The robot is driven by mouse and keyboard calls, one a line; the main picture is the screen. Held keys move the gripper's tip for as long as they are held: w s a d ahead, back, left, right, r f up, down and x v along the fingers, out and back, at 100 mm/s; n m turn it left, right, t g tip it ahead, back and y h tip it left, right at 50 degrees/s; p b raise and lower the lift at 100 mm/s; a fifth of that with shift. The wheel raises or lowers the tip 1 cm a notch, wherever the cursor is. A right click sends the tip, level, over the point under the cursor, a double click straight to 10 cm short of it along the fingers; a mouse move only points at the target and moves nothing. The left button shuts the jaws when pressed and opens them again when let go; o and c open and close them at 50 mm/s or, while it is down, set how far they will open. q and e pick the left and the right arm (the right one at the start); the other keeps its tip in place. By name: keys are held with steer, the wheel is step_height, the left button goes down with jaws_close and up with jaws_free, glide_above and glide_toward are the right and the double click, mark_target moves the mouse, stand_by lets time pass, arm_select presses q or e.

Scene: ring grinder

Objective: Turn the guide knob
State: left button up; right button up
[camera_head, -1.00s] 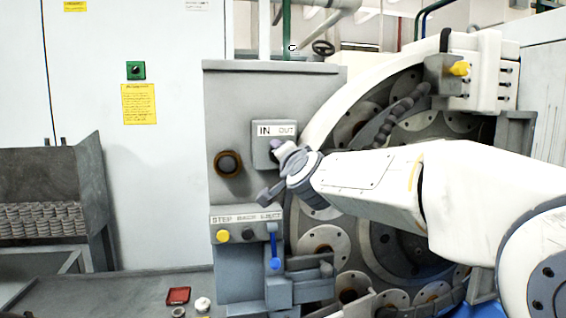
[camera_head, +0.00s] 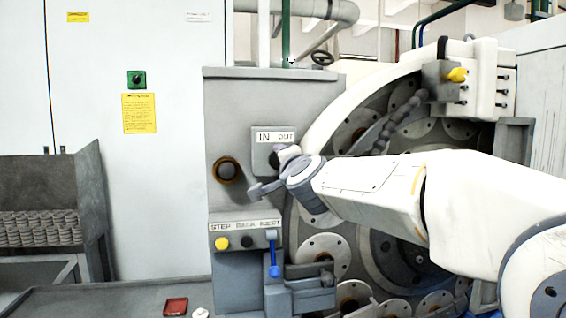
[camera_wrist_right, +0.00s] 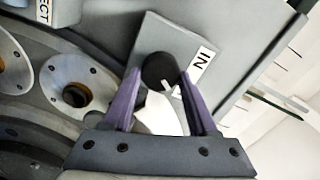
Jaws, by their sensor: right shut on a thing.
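The black round guide knob (camera_wrist_right: 158,70) has a white pointer mark and sits on a grey plate with an IN label (camera_wrist_right: 197,72). In the head view the grey plate (camera_head: 258,147) reads IN and OUT, and my gripper mostly hides the knob. My right gripper (camera_wrist_right: 161,78) has purple fingers on both sides of the knob and is shut on it. In the head view the right gripper (camera_head: 269,170) reaches the panel from the right. The pointer mark faces toward the gripper's palm in the wrist view. My left gripper is not in view.
A dark round fitting (camera_head: 227,170) is left of the knob plate. The ring grinder's wheel (camera_head: 385,215) stands close behind my arm.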

steer(key=o, duration=1.4)
steer(key=shift+c, duration=0.2)
steer(key=s+d, duration=0.2)
steer(key=s, duration=0.8)
steer(key=shift+s, duration=0.1)
